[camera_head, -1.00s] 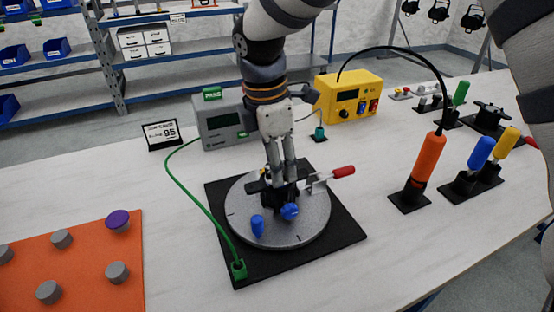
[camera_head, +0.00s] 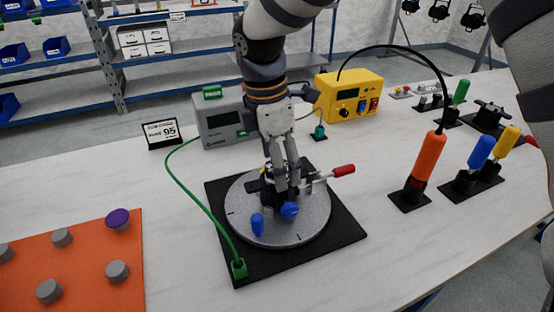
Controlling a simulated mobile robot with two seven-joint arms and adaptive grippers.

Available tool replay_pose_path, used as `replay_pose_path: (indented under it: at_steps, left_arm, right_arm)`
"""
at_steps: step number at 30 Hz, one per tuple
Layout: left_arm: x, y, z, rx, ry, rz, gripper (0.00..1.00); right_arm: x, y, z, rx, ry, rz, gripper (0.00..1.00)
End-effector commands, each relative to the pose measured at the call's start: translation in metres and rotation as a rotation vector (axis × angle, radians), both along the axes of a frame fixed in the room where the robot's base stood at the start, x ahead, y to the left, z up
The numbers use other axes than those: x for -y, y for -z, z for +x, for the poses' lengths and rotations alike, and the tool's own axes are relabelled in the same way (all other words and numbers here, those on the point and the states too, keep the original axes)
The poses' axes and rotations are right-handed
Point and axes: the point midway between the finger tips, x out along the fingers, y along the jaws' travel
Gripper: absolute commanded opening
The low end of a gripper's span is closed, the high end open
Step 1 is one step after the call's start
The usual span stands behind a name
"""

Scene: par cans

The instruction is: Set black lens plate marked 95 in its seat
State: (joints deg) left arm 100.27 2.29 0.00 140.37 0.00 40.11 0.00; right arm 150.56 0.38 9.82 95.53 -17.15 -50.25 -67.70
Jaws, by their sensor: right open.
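My right gripper (camera_head: 284,182) points down over the round grey turntable (camera_head: 312,222), with its fingers slightly apart around a dark fixture near the turntable's middle. The black part (camera_head: 272,198) between and below the fingertips is partly hidden by them. I cannot read a 95 on it, nor tell plate from seat or whether it is fully seated. A blue knob (camera_head: 289,210) is at the front of the fixture and a blue peg (camera_head: 257,224) stands on the turntable. A red-handled clamp (camera_head: 343,170) reaches out to the right. My left gripper is not in view.
A small sign (camera_head: 162,133) reads 95. A grey meter (camera_head: 222,122) and a yellow box (camera_head: 348,95) stand behind. A green cable (camera_head: 188,196) runs to the black base (camera_head: 338,240). An orange tool (camera_head: 425,160) stands right, an orange mat (camera_head: 85,268) lies left.

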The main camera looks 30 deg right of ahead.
Motion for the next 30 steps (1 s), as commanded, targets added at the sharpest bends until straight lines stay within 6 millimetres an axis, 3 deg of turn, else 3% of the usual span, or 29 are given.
replay_pose_path:
  at_steps: [8, 11, 21, 25, 30]
  left_arm:
    - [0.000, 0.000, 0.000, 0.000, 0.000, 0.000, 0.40]
    - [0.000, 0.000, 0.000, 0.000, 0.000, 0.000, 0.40]
    - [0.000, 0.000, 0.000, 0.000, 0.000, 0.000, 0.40]
    - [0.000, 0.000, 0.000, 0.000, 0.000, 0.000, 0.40]
    - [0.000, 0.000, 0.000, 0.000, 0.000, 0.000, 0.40]
  right_arm:
    - [-0.001, -0.003, 0.000, 0.001, 0.000, 0.000, 0.70]
    - [-0.003, -0.020, 0.001, 0.005, -0.001, 0.001, 0.70]
    - [-0.013, -0.104, 0.000, 0.004, 0.000, 0.001, 0.70]
    - [-0.014, -0.117, -0.001, 0.001, 0.000, 0.001, 0.70]
    - [-0.015, -0.120, -0.001, 0.000, 0.000, 0.001, 0.70]
